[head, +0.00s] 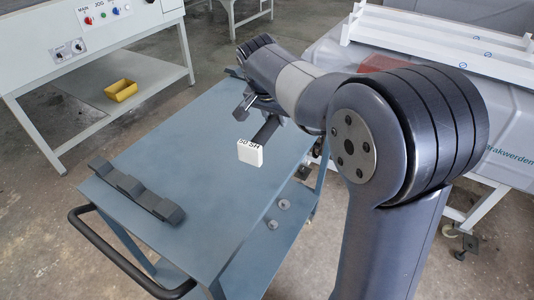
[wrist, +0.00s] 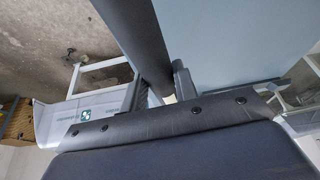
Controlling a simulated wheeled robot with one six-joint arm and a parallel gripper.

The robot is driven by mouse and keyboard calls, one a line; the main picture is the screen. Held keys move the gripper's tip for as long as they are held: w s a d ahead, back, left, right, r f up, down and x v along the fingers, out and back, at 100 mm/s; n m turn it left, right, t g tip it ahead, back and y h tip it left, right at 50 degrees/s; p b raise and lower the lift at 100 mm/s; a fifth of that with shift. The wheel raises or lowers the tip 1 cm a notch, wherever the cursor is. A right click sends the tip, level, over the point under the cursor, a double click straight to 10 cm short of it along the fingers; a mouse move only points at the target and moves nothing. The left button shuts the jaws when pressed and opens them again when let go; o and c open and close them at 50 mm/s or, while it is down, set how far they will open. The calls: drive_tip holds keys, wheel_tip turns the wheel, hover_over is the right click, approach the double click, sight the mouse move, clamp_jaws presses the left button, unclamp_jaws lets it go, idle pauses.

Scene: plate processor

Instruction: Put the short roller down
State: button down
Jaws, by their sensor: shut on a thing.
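My gripper (head: 268,112) is shut on the short roller (head: 266,131), a dark cylinder with a white end block marked "50 SH" facing the head camera. The roller is over the blue-grey cart top (head: 222,165); I cannot tell how high above it. In the wrist view the roller (wrist: 137,38) runs up and out of the picture from between the two fingers of my gripper (wrist: 160,90). A dark notched holder (head: 136,190) lies along the cart's left edge, with nothing in its notches. My arm hides part of the cart's right side.
A black push handle (head: 85,232) sticks out at the cart's near left. Round discs (head: 284,204) show lower down on the cart's right. A control bench with a yellow bin (head: 121,90) stands at the left. A grey machine (head: 480,120) stands at the right. The cart's middle is clear.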

drive_tip(key=shift+w+a+r+m+b, duration=0.35)
drive_tip(key=shift+w+a+m+b, duration=0.05)
drive_tip(key=shift+w+a, duration=0.05)
drive_tip(key=b, duration=0.1)
approach(273, 148)
drive_tip(key=shift+x, duration=2.7)
drive_tip(key=shift+b, duration=0.3)
drive_tip(key=c, duration=1.1)
unclamp_jaws()
drive_tip(key=shift+f, duration=0.1)
drive_tip(key=p+v, duration=0.1)
drive_tip(key=v, duration=1.1)
drive_tip(key=shift+p, duration=0.3)
drive_tip(key=shift+w+a, duration=0.1)
drive_tip(key=shift+a, duration=0.05)
